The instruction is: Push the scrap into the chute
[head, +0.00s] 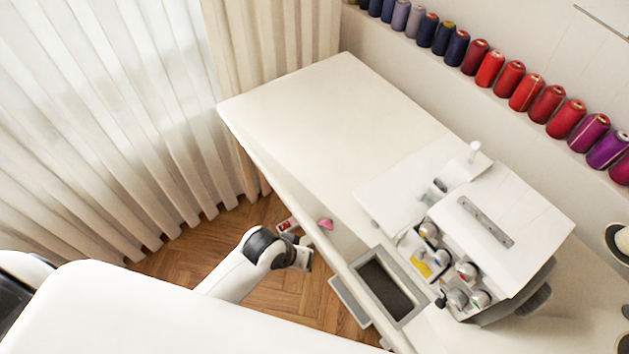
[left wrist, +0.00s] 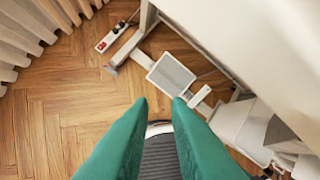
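A small pink scrap (head: 325,224) lies on the white table (head: 310,115) close to its front edge, in the head view. The chute (head: 386,286), a grey-framed rectangular dark opening, is set in the table to the right of and nearer than the scrap. My left gripper (head: 302,258) is beyond the table's front edge, beside the scrap and apart from it; its fingers are hard to make out there. In the left wrist view its two green fingers (left wrist: 161,100) stand apart with nothing between them, over the floor. The scrap does not show in that view. My right gripper is not in view.
A white sewing machine (head: 490,240) stands right of the chute. Thread spools (head: 510,78) line the back shelf. Curtains (head: 120,120) hang at left. A power strip (left wrist: 112,38) and a foot pedal (left wrist: 171,73) are under the table. The table's far left is clear.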

